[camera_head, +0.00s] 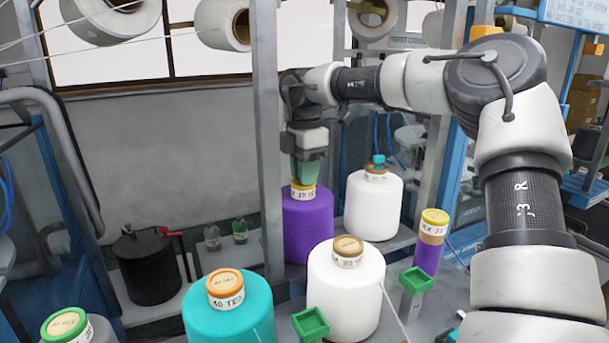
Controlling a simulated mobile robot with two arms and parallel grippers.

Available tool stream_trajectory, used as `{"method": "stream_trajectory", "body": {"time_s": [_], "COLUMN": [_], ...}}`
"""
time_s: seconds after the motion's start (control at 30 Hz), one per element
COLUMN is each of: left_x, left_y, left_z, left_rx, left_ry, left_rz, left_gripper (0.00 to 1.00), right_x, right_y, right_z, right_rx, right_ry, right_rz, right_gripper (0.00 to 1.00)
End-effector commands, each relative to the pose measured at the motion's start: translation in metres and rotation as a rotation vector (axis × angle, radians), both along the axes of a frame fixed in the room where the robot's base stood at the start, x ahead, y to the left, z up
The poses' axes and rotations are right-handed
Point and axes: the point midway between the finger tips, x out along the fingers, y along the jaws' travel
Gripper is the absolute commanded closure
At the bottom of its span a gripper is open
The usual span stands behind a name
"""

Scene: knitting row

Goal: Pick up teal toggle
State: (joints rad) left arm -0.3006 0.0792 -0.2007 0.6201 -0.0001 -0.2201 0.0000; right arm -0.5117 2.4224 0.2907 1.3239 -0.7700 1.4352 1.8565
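A small teal piece (378,160), which looks like the teal toggle, sits upright on the tan top of the white yarn cone (373,208) at the back right. My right gripper (305,180) points down over the purple yarn cone (308,225), left of the teal piece and apart from it. Its green finger part is close to the cone's yellow cap; I cannot tell whether they touch. The finger gap is not visible, so I cannot tell whether it is open or shut. My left gripper is not in view.
A large teal cone (229,310) and a white cone (346,295) stand in front. A yellow-capped purple tube (431,243) stands right of centre. Green square-topped pieces (416,280) stand near the front. A metal upright (267,130) is left of my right gripper.

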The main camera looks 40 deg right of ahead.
Motion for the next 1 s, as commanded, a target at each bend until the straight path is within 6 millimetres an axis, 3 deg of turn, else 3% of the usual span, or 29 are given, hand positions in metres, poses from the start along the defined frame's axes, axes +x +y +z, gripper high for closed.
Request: {"method": "stream_trajectory", "body": {"time_s": [0.57, 0.73, 0.87, 1.0], "left_x": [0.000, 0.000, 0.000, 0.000], "left_y": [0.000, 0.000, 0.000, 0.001], "left_z": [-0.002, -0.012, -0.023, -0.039], "left_rx": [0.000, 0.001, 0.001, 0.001], "left_ry": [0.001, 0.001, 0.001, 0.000], "left_rz": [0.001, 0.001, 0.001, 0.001], "left_gripper": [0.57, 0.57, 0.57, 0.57], "right_x": [0.000, 0.001, 0.001, -0.032], "right_y": [0.000, 0.000, 0.000, -0.013], "right_z": [0.003, 0.018, 0.042, 0.058], "right_rx": [-0.002, -0.004, -0.006, -0.002], "right_ry": [-0.001, -0.004, -0.006, -0.009], "right_rz": [0.000, -0.001, -0.002, -0.002], "right_gripper": [0.94, 0.94, 0.94, 0.94]}}
